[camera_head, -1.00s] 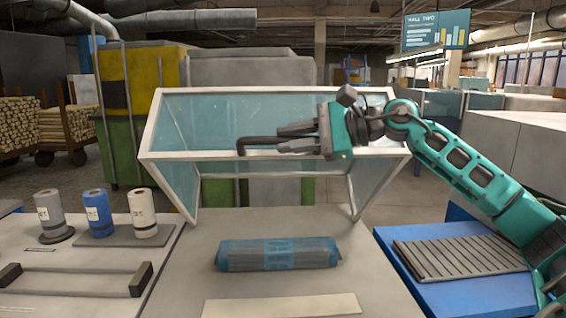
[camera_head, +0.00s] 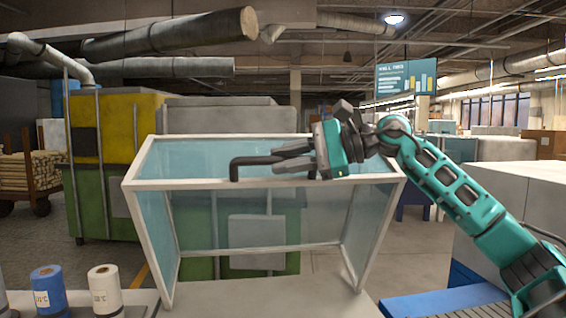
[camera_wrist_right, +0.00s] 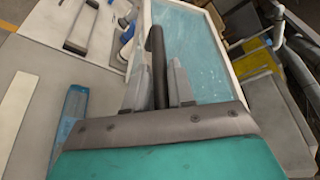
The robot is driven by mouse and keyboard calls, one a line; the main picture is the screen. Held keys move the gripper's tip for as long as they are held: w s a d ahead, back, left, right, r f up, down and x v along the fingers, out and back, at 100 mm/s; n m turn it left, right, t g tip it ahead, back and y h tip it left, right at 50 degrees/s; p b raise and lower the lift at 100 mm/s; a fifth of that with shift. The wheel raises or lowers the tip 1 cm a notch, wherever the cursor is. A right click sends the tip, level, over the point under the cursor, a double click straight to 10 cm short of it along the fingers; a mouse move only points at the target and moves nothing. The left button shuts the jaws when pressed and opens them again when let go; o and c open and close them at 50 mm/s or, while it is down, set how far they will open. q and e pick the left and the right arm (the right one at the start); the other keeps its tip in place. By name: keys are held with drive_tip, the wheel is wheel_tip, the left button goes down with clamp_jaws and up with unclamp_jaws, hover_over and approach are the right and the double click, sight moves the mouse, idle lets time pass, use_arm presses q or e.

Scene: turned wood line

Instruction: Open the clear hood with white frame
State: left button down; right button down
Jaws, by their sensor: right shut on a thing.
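My right gripper (camera_head: 277,160) is shut on this handle, coming from the right. In the right wrist view the handle (camera_wrist_right: 154,42) runs between the two grey fingers of my right gripper (camera_wrist_right: 160,80), with the hood's pane (camera_wrist_right: 195,35) beyond. My left gripper is not in view.
A blue roll (camera_head: 48,290) and a white roll (camera_head: 105,290) stand at lower left. A blue wrapped pack (camera_wrist_right: 70,125) lies on the table in the wrist view. A blue conveyor (camera_head: 450,300) is at lower right. Green and yellow machinery (camera_head: 100,120) stands behind.

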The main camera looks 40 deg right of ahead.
drive_tip(key=shift+r, duration=0.1)
drive_tip(key=c, duration=1.1)
unclamp_jaws()
drive_tip(key=shift+o, duration=0.2)
drive_tip(key=shift+s+d+b, duration=0.35)
drive_tip(key=shift+b, duration=0.25)
drive_tip(key=b+v, duration=0.5)
drive_tip(key=v, duration=0.7)
